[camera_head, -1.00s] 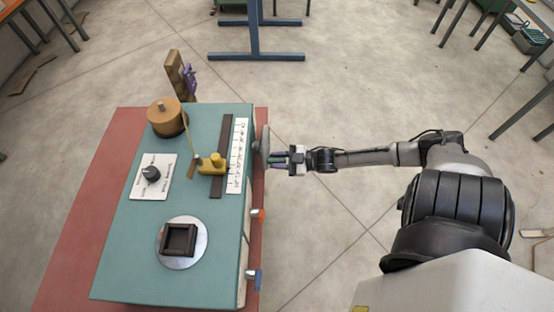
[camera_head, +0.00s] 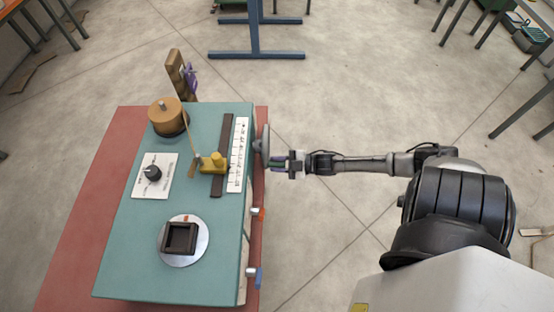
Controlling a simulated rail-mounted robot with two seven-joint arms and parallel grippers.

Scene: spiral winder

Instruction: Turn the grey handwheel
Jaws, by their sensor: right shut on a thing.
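The grey handwheel (camera_head: 262,142) is on the right side of the teal winder bench (camera_head: 125,262), seen nearly edge-on. My right gripper (camera_head: 274,164) reaches it from the right and is shut at its near part. The gripped part is small and mostly hidden by the fingers. On the bench top, a dark square former (camera_head: 180,238) sits on a pale round disc (camera_head: 198,252). A yellow guide (camera_head: 214,162) sits across a dark rail beside a white scale (camera_head: 237,155). My left gripper is not in view.
A tan spool (camera_head: 166,118) stands at the bench's back left, with a strand running to the guide. A dial plate (camera_head: 155,176) lies left of the rail. Orange (camera_head: 258,212) and blue (camera_head: 255,277) fittings stick out on the right side.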

